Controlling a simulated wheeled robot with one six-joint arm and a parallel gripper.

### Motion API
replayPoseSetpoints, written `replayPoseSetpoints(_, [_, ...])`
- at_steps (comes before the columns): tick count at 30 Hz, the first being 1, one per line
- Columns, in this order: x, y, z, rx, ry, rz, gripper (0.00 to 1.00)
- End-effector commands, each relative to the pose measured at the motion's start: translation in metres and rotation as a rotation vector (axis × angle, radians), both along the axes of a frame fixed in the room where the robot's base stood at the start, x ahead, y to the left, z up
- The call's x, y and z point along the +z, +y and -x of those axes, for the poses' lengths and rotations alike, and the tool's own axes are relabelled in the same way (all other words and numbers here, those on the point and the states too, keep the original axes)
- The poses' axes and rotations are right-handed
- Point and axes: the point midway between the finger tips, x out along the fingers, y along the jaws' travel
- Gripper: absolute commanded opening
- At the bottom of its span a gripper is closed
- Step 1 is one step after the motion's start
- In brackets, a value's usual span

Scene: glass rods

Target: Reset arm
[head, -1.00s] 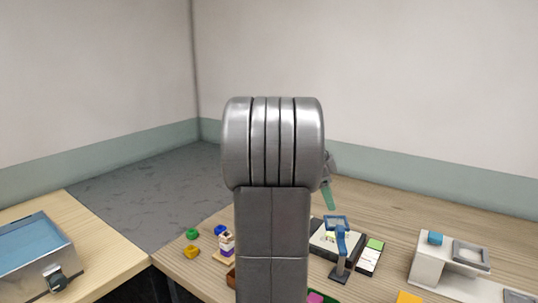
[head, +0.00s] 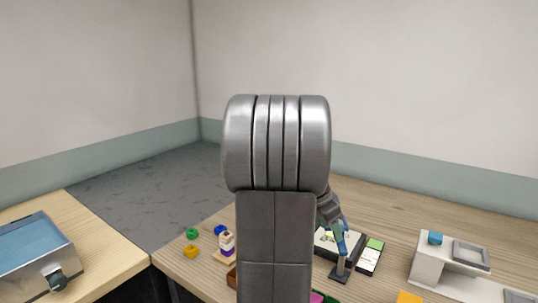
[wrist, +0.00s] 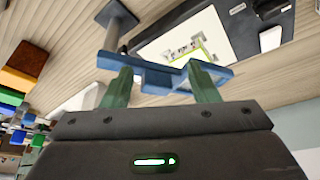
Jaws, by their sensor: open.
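My gripper (wrist: 160,70) is open, its two green fingers apart in the wrist view. A blue stand (wrist: 152,74) with a square ring at one end and a dark base (wrist: 117,18) lies across the view at the fingertips. I cannot tell whether the fingers touch it. In the head view my gripper (head: 338,232) is small, partly behind my arm, and overlaps the upper part of the blue stand (head: 341,266). No glass rod can be made out.
A black-and-white tray (head: 326,240) and a dark panel with green and white patches (head: 370,257) stand close by. A white device (head: 428,265) stands to the right. Green, yellow and blue pieces lie left of my arm. A blue-topped metal box (head: 35,250) is on the left table.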

Motion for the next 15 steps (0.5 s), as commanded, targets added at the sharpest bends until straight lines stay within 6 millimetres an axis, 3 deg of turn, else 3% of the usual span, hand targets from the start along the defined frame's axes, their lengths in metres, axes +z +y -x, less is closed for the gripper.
replayPoseSetpoints(15, [0.004, 0.020, 0.019, 0.439, 0.001, -0.001, 0.55])
